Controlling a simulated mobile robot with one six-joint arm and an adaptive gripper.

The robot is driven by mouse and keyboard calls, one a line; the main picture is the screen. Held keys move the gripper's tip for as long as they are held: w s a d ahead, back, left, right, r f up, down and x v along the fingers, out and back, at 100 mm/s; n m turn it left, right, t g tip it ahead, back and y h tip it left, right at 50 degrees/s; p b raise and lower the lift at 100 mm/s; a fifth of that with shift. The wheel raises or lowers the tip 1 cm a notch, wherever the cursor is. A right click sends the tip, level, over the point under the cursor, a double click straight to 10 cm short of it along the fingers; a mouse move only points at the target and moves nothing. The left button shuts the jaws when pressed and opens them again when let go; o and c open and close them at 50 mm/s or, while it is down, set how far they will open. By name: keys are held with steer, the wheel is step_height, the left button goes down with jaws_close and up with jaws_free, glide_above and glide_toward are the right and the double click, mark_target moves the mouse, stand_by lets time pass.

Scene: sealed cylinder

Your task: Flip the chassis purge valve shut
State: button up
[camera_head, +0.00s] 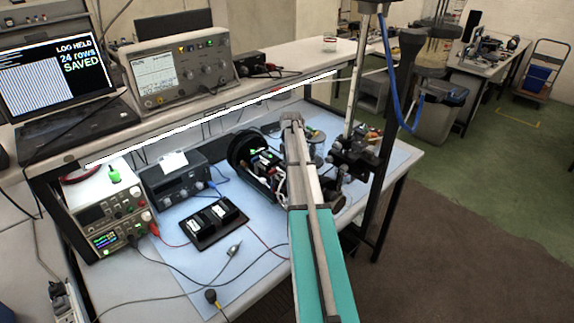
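An opened black cylindrical chassis (243,154) lies on the blue mat of the bench, with a ring-shaped end at left and boards, wires and small green lights inside. My grey and teal arm reaches up from the bottom of the picture and crosses in front of it, hiding its right part. I cannot make out the purge valve or whether it is open or shut. My gripper's fingers do not show; the arm's far end is over the chassis area, and contact cannot be told.
A black tray with two modules (214,222), a grey instrument (173,180) and stacked power supplies (108,213) stand left. Cables cross the blue mat (215,275). A stand with a vertical post (356,100) and clamps rises close to the right of my arm. A laptop (60,75) and oscilloscope (180,72) sit on the shelf.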

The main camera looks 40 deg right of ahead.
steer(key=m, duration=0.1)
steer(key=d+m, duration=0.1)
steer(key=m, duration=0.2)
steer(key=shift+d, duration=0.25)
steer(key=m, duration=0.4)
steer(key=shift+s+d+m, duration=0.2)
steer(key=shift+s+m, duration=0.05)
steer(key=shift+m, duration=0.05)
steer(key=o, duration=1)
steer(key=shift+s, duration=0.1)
